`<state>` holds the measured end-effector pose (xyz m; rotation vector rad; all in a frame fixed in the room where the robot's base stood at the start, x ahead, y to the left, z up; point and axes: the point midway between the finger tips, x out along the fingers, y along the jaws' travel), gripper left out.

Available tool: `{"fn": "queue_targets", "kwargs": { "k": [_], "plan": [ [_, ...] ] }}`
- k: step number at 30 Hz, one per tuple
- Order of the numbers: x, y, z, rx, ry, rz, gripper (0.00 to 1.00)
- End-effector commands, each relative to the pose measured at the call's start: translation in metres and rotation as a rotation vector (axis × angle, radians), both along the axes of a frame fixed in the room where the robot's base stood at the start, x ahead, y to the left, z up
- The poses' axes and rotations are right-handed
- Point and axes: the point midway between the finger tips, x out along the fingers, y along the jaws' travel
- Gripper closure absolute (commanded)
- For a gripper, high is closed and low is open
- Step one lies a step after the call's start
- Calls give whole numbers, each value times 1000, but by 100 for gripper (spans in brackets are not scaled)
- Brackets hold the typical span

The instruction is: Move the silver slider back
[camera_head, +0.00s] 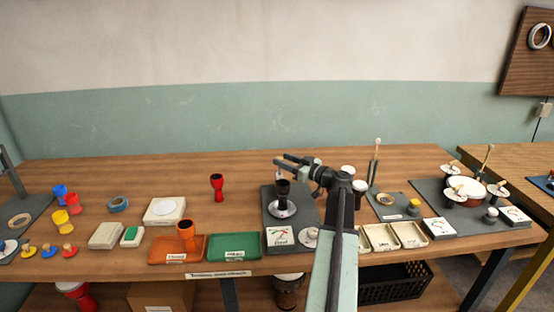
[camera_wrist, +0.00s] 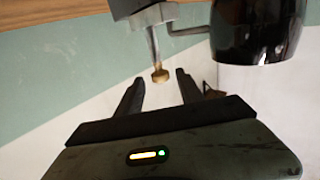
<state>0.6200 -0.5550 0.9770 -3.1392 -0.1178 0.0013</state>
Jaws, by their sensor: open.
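My gripper (camera_head: 277,166) is open above the dark grey stand (camera_head: 271,203) in the middle of the bench. In the wrist view its two fingers (camera_wrist: 157,83) point at a thin silver rod (camera_wrist: 152,44) with a brass-coloured tip (camera_wrist: 160,74). The tip appears between the fingers, and no contact is visible. The rod hangs from a dark block (camera_wrist: 140,8). A glossy black drum (camera_wrist: 258,30) fills the upper right of that view; in the head view the black drum (camera_head: 283,187) is upright over a silver plate (camera_head: 283,209). I cannot tell which part is the silver slider.
A red-black goblet drum (camera_head: 217,186) stands left of the stand. An orange tray (camera_head: 160,255) with an orange drum (camera_head: 186,234) and a green tray (camera_head: 235,247) lie at front left. My arm hides part of the bench right of the stand. The bench behind is clear.

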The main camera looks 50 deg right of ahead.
Motion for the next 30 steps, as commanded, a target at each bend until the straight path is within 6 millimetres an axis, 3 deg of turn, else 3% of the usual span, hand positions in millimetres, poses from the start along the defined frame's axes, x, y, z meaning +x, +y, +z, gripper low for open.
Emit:
{"fn": "queue_targets", "kwargs": {
  "k": [3, 6, 14, 18, 19, 30],
  "plan": [
    [19, 3, 0, 0, 0, 5, 56],
    [26, 4, 0, 0, 0, 4, 56],
    [28, 5, 0, 0, 0, 5, 56],
    [28, 5, 0, 0, 0, 5, 95],
    [28, 5, 0, 0, 0, 5, 100],
    [28, 6, 0, 0, 0, 6, 100]
  ]
}}
